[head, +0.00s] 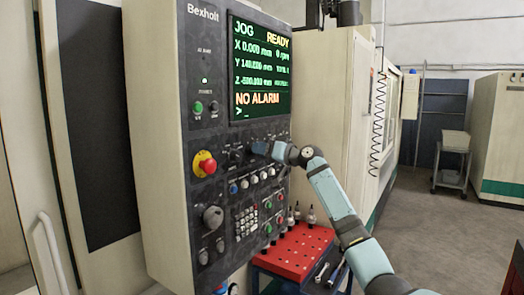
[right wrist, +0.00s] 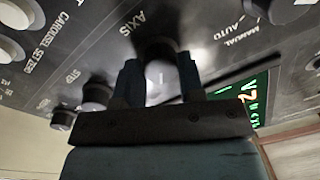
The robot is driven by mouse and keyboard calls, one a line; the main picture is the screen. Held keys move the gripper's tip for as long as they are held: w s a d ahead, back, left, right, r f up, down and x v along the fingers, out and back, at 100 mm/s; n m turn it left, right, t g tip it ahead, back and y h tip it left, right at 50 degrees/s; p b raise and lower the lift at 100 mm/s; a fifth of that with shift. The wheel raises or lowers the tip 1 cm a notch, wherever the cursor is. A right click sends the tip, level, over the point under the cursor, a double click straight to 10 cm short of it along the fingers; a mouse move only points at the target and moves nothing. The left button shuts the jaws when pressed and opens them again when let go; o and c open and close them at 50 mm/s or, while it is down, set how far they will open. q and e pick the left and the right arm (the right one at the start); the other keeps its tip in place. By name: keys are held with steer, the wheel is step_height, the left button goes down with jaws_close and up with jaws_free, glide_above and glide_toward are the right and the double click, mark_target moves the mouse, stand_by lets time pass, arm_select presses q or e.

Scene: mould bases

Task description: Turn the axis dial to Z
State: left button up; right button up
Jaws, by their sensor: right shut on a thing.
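The axis dial (right wrist: 158,48) is a dark round knob under the printed word AXIS on the machine's control panel (head: 165,130). In the right wrist view it sits between the two fingers of my right gripper (right wrist: 160,76), which are shut on its sides. A short pale mark shows between the fingers; the position letters around the dial are hidden or too blurred to read. In the head view my right gripper (head: 262,148) reaches the panel just below the screen (head: 259,70) and covers the dial. My left gripper is in neither view.
Other knobs crowd the dial, including the STEP knob (right wrist: 97,94) and the mode knob (right wrist: 290,10). A red emergency button (head: 204,163) is lower left. A red tool cart (head: 290,262) with tool holders stands below my right arm.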

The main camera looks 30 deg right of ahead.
steer(key=shift+m, duration=1.1)
steer(key=o, duration=0.9)
steer(key=b+v, duration=0.3)
steer(key=v, duration=1)
steer(key=shift+s+d+f+b, duration=0.1)
steer(key=shift+s+d+b, duration=0.05)
steer(key=shift+s+b, duration=0.25)
